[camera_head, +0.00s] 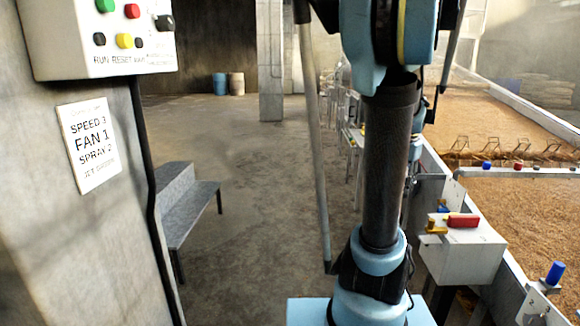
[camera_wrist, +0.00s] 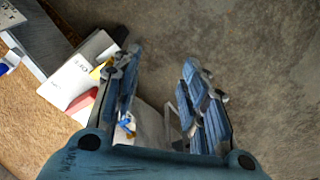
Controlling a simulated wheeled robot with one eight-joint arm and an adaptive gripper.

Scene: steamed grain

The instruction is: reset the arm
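My gripper (camera_wrist: 162,90) shows in the wrist view with its two blue fingers apart and nothing between them. It is over the grey concrete floor, with the edge of the grain bed to the left in that view. In the head view my arm stands upright in front of the camera, and the gripper itself is out of that picture.
At the left of the head view is a control box (camera_head: 100,38) with buttons above a settings sign (camera_head: 89,145). A grey bench (camera_head: 190,215) stands below. A white box with a red switch (camera_head: 463,221) sits beside the grain bed (camera_head: 525,215). The middle floor is clear.

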